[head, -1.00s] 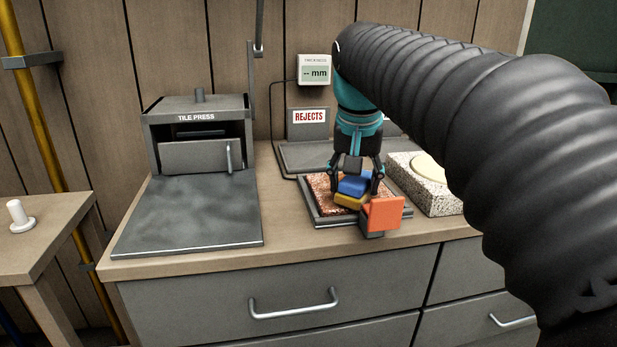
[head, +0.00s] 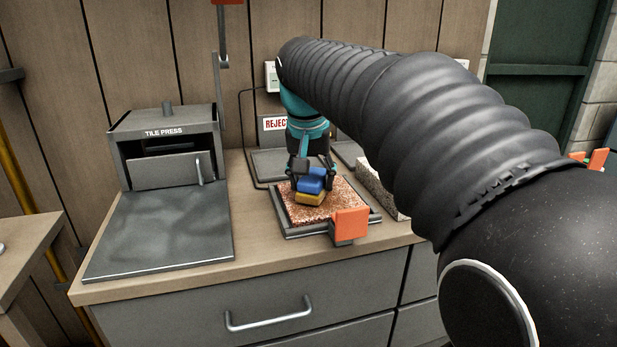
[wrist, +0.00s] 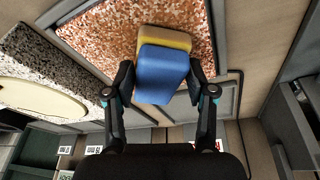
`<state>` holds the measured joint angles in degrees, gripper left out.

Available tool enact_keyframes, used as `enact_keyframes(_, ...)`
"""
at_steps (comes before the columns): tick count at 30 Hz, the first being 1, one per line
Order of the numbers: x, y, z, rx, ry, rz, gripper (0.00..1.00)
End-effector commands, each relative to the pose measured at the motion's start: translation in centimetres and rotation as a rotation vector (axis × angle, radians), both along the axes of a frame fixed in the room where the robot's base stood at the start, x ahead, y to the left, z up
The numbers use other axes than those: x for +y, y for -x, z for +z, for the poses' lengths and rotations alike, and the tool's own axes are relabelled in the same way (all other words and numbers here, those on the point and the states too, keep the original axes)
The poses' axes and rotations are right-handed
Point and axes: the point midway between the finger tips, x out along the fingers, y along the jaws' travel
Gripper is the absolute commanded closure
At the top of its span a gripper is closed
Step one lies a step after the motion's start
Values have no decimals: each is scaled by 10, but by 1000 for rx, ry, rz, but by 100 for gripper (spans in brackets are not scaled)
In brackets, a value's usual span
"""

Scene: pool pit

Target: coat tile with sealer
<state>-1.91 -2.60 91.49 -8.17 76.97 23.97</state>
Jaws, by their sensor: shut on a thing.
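My gripper (head: 309,172) is shut on a sponge-like block with a blue upper part (head: 312,180) and a yellow lower part (head: 309,198). In the wrist view the two fingers hold the blue part (wrist: 162,75) from both sides, and the yellow part (wrist: 165,38) lies beyond it. The block is over the speckled reddish tile (head: 338,194), at its left part, and seems to rest on it. The tile sits in a grey framed tray (head: 290,232) on the counter. I cannot see any sealer container.
An orange plate on a grey block (head: 350,223) stands at the tray's front edge. The tile press (head: 165,150) is at left. A speckled stone block (head: 380,188) stands right of the tray, with a pale round pad (wrist: 40,97) on it. A REJECTS sign (head: 275,124) is behind.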

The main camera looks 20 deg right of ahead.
Motion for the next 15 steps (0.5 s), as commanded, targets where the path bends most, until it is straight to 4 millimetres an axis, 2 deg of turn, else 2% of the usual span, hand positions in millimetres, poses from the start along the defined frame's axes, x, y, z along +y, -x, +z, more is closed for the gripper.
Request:
enact_keyframes(9,-1,-24,1,1,-1,-2,100)
enact_keyframes(15,-1,-29,0,0,0,-2,100)
